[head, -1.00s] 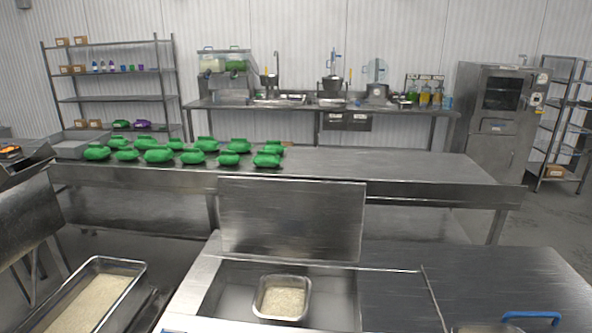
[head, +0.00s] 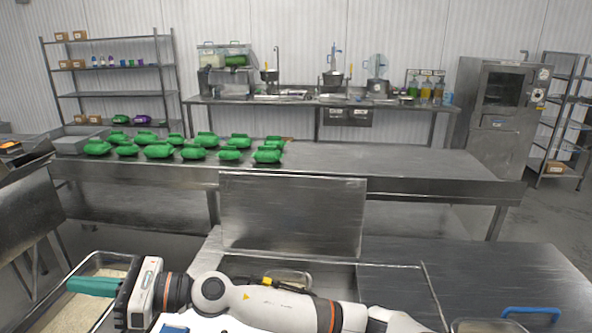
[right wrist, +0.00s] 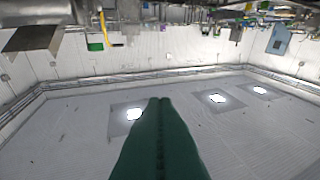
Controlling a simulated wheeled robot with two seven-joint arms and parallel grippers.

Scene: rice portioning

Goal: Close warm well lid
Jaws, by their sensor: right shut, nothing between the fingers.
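The warm well lid (head: 292,215) is a flat steel panel standing upright at the back edge of the well. The warm well (head: 345,278) is open below it. A small steel pan (head: 290,274) sits inside, mostly hidden behind my right arm. My right arm lies across the front of the well from the right. My right gripper (head: 92,287) has green fingers, shut and empty, pointing left over the rice tray, left of the well and apart from the lid. In the right wrist view the shut fingers (right wrist: 160,140) point toward wall and ceiling lights. My left gripper is not seen.
A long rice tray (head: 98,262) is at the lower left. A steel table (head: 400,165) behind the lid bears several green packs (head: 158,150). The steel counter (head: 480,270) right of the well is mostly bare, with a blue handle (head: 531,311) near its front.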

